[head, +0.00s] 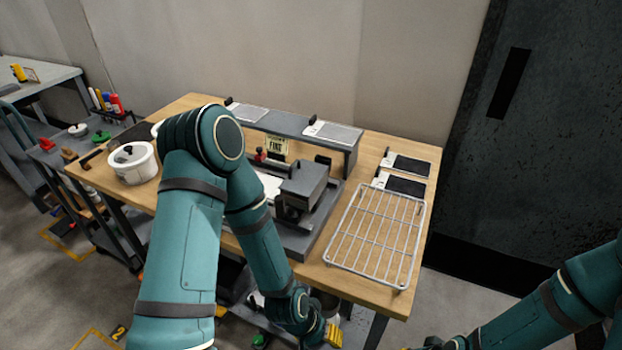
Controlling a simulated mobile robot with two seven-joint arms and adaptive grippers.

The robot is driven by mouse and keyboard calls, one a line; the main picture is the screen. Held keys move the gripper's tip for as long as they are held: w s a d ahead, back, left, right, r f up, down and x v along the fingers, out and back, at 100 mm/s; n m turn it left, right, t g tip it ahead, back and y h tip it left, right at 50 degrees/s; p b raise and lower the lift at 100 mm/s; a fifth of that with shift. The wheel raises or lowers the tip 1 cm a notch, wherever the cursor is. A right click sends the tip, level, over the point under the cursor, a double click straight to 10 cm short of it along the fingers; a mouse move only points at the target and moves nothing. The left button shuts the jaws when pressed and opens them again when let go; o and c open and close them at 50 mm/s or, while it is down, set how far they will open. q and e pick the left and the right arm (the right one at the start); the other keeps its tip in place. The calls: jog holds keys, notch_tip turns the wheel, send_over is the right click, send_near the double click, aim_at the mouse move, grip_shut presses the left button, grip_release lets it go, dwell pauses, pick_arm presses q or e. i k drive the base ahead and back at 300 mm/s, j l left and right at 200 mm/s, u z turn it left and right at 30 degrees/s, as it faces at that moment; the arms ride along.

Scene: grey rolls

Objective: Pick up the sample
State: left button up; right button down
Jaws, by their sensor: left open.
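I cannot tell for sure which thing is the sample. Two flat dark pieces with white ends, an upper one (411,166) and a lower one (404,186), lie at the right back of the wooden table. Two flat light-grey pieces, a left one (250,113) and a right one (338,133), lie on the grey raised shelf (288,126). My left gripper (322,328) is low, in front of the table's front edge, small and partly hidden by its wrist; it is open. My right gripper (434,343) barely shows at the bottom edge, its fingers unclear.
A wire rack (378,236) lies on the table's right side. A grey machine (306,188) stands mid-table, with a small sign (277,146) reading "FIRE" behind it. A white lidded pot (133,163) is at the left. A cart (68,150) stands left; a dark door (545,130) is right.

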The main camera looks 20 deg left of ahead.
aim_at(271, 184)
jog(key=u, duration=1.05)
jog(key=j+z, duration=0.15)
jog(key=z, duration=0.35)
jog(key=i+j+z, duration=0.1)
jog(key=z, duration=0.35)
jog(key=j+z, duration=0.25)
jog(key=z, duration=0.25)
jog(key=k+j+z, duration=0.1)
jog(key=j+z, duration=0.15)
jog(key=j, duration=0.2)
jog(key=k+j+z, duration=0.1)
jog(key=j+z, duration=0.2)
jog(key=j, duration=0.15)
